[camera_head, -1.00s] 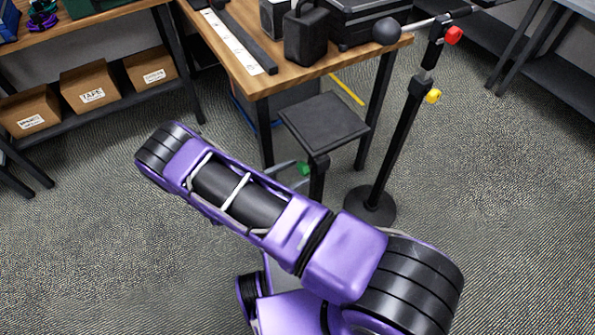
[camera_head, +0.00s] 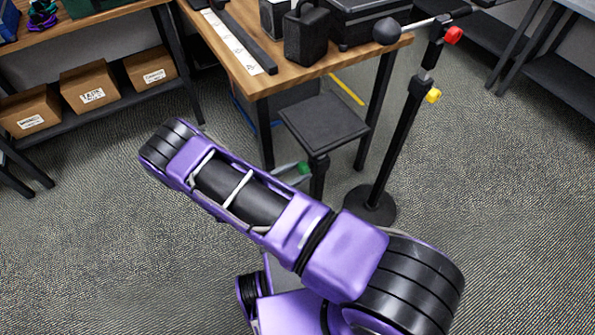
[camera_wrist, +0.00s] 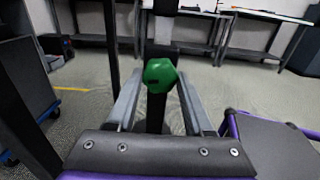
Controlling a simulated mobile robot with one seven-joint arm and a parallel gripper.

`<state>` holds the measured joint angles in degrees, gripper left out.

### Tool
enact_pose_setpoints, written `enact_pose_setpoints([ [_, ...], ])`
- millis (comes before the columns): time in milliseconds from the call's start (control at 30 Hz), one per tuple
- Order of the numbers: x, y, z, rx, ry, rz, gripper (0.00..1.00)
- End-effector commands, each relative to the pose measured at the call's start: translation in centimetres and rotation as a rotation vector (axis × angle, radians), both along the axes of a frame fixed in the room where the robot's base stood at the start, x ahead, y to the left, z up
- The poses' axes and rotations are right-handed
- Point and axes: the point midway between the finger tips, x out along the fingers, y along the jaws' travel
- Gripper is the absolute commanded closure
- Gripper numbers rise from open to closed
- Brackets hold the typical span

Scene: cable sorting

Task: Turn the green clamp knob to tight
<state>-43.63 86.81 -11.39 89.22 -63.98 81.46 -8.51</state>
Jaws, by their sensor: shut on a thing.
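The green clamp knob (camera_wrist: 160,75) is a faceted knob on a dark upright post (camera_wrist: 157,112) in the wrist view. It sits between the tips of my gripper (camera_wrist: 159,82), whose two grey fingers are shut on it from left and right. In the head view the green knob (camera_head: 304,167) shows as a small patch below the square black top (camera_head: 323,125) of a stand. A grey finger shows beside it there, and my purple arm hides most of the gripper. I cannot tell how tight the knob is.
A taller black stand with a red knob (camera_head: 453,35) and a yellow knob (camera_head: 433,95) stands to the right. A wooden table (camera_head: 262,83) with black cases is behind. Cardboard boxes (camera_head: 90,86) sit on a shelf at left. The carpet at left is clear.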

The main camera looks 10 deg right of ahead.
Motion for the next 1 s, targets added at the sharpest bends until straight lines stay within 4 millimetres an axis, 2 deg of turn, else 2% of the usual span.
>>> enact_pose_setpoints([
  [367,0.03,0.06,-0.01,0.031,-0.094,0.002,1.00],
  [1000,0.12,0.16,0.03,0.208,-0.637,0.003,1.00],
])
